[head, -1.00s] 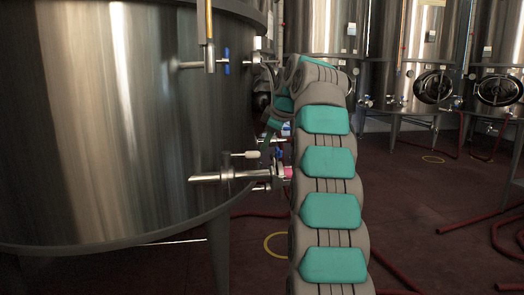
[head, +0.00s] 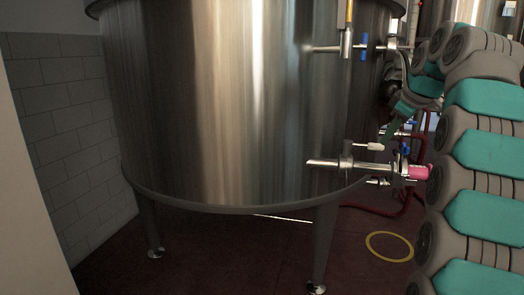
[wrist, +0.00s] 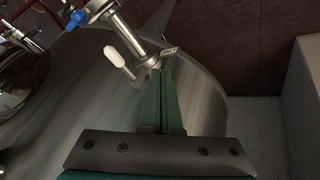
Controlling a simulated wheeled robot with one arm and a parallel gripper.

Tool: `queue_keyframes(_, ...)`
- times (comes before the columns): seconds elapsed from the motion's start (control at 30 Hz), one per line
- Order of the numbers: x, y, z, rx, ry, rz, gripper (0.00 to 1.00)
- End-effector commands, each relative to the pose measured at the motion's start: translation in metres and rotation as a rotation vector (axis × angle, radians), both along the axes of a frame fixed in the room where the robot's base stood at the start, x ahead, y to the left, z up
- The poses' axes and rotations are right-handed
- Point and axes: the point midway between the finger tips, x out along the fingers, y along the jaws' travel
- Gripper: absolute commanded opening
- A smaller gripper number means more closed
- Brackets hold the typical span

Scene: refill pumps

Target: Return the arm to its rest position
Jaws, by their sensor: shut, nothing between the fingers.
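My arm bends up the right side of the head view, its teal and grey links cut off by the right edge. My gripper (head: 387,134) hangs near the right side of the steel tank (head: 220,110), above the lower valve (head: 348,162) with its white handle. In the wrist view my gripper's green fingers (wrist: 160,72) are together with nothing between them. The white handle (wrist: 116,56) and a steel pipe (wrist: 126,28) lie close beyond the fingertips. I cannot tell whether they touch.
A pink fitting (head: 419,172) sits on the lower pipework beside my arm. An upper tap (head: 346,42) with a blue handle juts from the tank. A red hose (head: 385,212) and a yellow ring (head: 389,246) lie on the floor. A tiled wall (head: 70,130) stands at the left.

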Motion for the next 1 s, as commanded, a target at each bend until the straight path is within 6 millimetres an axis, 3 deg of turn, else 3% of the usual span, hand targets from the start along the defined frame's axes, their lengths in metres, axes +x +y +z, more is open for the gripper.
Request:
queue_keyframes(0.1, -0.017, 0.030, -0.013, 0.053, 0.064, -0.039, 0.00)
queue_keyframes(0.47, -0.087, 0.106, -0.069, 0.157, 0.261, -0.192, 0.00)
queue_keyframes(0.77, -0.174, 0.154, -0.130, 0.177, 0.419, -0.334, 0.00)
queue_keyframes(1.0, -0.258, 0.180, -0.186, 0.158, 0.535, -0.455, 0.00)
